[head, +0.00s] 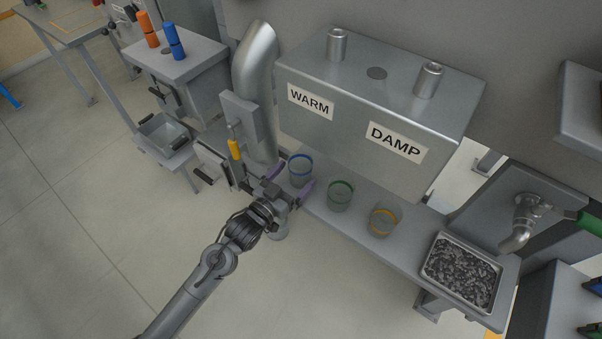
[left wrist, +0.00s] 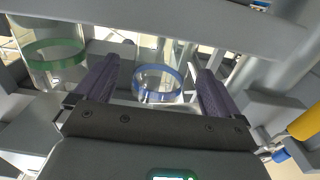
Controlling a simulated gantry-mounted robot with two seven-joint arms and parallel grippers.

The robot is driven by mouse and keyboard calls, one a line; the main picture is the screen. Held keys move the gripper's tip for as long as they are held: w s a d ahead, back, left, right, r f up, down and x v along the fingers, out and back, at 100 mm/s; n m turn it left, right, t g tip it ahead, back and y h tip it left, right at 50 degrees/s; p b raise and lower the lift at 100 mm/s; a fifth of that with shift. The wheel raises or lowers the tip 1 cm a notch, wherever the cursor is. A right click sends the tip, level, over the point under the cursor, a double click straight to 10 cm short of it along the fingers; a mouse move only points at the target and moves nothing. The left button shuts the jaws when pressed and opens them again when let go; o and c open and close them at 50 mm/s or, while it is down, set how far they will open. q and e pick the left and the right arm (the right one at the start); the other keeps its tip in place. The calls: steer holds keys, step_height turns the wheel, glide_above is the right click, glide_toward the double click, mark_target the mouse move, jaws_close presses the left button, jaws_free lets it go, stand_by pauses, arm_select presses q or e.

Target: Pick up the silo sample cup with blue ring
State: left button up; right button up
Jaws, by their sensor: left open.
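The sample cup with the blue ring (head: 300,170) is clear and stands upright on the grey shelf (head: 361,232), at the left end of a row of cups. My left gripper (head: 290,182) is open at this cup, with one purple finger on either side of it in the head view. In the left wrist view the blue-ringed cup (left wrist: 158,83) shows between the two open fingers (left wrist: 156,92). I cannot tell whether either finger touches it. My right gripper is in neither view.
A green-ringed cup (head: 340,195) and an orange-ringed cup (head: 384,220) stand to the right on the shelf. A tray of dark pellets (head: 433,263) is further right. The WARM/DAMP box (head: 350,125) overhangs behind the cups. A yellow-handled lever (head: 235,150) is close left of the gripper.

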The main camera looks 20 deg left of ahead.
mark_target(307, 161)
arm_select(q)
steer(key=shift+w, duration=0.35)
steer(key=b+x, duration=0.2)
steer(key=x, duration=0.2)
steer(key=shift+w+d+b, duration=0.15)
steer(key=shift+w+b, duration=0.2)
steer(key=shift+w, duration=0.05)
steer(key=shift+s, duration=0.1)
steer(key=shift+c, duration=0.5)
steer(key=c, duration=0.9)
steer(key=shift+r, duration=0.15)
steer(key=shift+c, duration=0.2)
